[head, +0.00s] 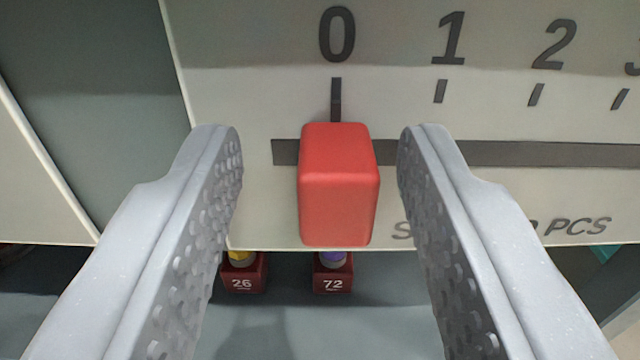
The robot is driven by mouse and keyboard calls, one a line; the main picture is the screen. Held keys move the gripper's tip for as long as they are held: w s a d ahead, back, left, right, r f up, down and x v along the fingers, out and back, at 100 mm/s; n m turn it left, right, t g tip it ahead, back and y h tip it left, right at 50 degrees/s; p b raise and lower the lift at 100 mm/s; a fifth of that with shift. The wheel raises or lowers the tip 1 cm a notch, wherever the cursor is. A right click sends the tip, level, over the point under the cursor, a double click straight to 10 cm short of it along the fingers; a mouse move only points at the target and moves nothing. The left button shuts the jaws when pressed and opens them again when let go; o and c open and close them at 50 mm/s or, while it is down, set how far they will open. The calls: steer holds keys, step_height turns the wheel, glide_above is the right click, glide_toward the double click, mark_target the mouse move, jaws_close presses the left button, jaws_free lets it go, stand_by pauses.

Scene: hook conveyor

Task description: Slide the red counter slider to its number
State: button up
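The red counter slider (339,185) is a rounded red block on a dark horizontal slot (520,153) in a pale panel. It sits at the left end of the slot, under the 0 mark (336,98). My gripper (320,140) is open, with one grey finger on each side of the slider. A gap shows between each finger and the slider, wider on the left. The marks 1 (440,91) and 2 (536,95) lie to the right, and a further number is cut off at the right edge. Part of the printed label is hidden behind the right finger.
Below the panel are two small dark red blocks, numbered 26 (242,282) and 72 (333,282), with a yellow and a purple item on top. The pale panel (250,40) ends at a lower edge just above them. The slot to the right of the slider looks clear.

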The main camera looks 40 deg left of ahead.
steer(key=p+v, duration=0.2)
steer(key=v, duration=1.1)
steer(key=shift+s+d, duration=0.2)
